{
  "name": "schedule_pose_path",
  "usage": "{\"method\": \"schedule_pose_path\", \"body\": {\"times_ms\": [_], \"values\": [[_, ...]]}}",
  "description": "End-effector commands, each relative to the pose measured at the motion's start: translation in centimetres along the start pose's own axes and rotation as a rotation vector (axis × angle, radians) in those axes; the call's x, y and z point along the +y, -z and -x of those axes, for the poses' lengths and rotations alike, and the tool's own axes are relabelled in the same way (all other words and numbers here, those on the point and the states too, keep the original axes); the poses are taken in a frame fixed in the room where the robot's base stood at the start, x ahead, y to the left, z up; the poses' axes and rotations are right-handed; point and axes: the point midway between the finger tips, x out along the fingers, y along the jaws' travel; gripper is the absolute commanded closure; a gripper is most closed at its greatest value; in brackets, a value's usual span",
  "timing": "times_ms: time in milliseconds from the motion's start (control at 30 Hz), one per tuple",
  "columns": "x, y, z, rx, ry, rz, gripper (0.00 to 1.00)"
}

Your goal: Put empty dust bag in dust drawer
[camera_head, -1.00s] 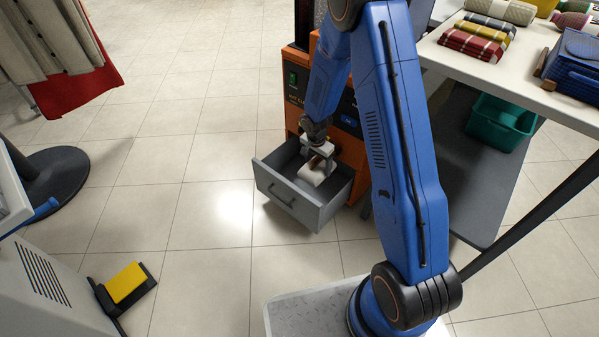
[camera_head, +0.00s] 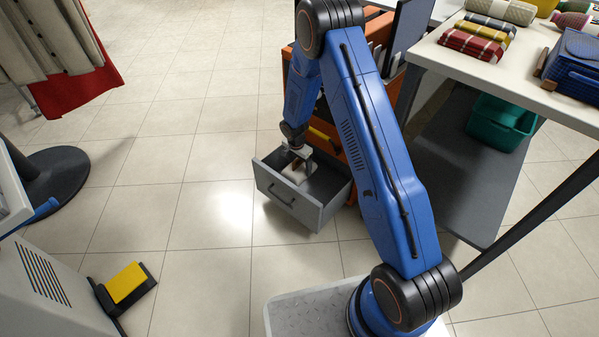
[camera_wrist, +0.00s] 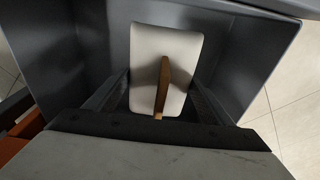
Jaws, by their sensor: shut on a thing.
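The dust drawer (camera_head: 287,207) is a grey open box pulled out from the orange machine (camera_head: 380,27). My gripper (camera_head: 298,168) is down inside the drawer's opening. It is shut on the dust bag (camera_head: 291,176), a small pale block partly hidden by the fingers. In the wrist view, the bag (camera_wrist: 146,55) is cream white with a brown strip along its middle. My gripper's fingers (camera_wrist: 162,90) lie on either side of it there. The dark grey drawer walls (camera_wrist: 250,60) surround it. I cannot tell whether the bag touches the drawer floor.
A white table (camera_head: 520,75) with folded cloths stands at the right, with a green bin (camera_head: 500,122) on its lower shelf. A yellow-topped pedal (camera_head: 126,283) lies at the lower left. A dark round stand base (camera_head: 60,180) is at the left. The tiled floor left of the drawer is clear.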

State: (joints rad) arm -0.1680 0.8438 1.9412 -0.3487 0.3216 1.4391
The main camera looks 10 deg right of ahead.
Motion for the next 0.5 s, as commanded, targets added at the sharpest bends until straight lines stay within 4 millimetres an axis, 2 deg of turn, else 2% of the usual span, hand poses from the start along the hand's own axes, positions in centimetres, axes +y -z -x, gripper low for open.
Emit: {"method": "schedule_pose_path", "body": {"times_ms": [167,333,500], "values": [[0.0,-0.2,-1.3,-0.001,0.000,-0.001,0.49],[0.0,-0.4,-3.5,-0.001,0.000,-0.001,0.49],[0.0,-0.5,-4.0,0.000,0.002,0.000,0.49]]}}
